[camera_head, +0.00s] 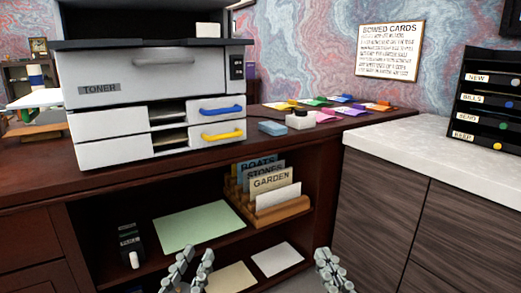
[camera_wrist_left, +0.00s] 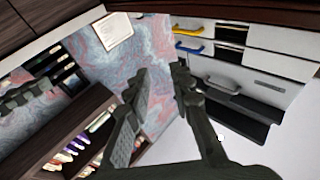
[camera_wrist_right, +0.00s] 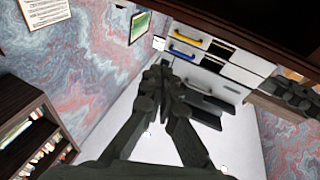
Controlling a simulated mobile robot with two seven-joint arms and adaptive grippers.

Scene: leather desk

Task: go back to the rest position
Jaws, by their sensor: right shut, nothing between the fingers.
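My left gripper (camera_head: 191,262) shows at the bottom of the head view, in front of the lower shelf. Its two fingers stand apart with nothing between them, which the left wrist view (camera_wrist_left: 160,72) also shows. My right gripper (camera_head: 325,257) is at the bottom of the head view, right of the left one and in front of the shelf's right end. Its fingers are together and empty; their tips meet in the right wrist view (camera_wrist_right: 158,73). Neither gripper touches anything that I can see. Both arms are mostly hidden below the head view's lower edge.
A printer (camera_head: 150,85) marked TONER stands on the dark desk (camera_head: 200,165). The shelf below holds a green sheet (camera_head: 198,225), a card holder (camera_head: 280,213), a small dark device (camera_head: 129,243) and pale sheets (camera_head: 277,259). A light-topped cabinet (camera_head: 385,200) stands to the right.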

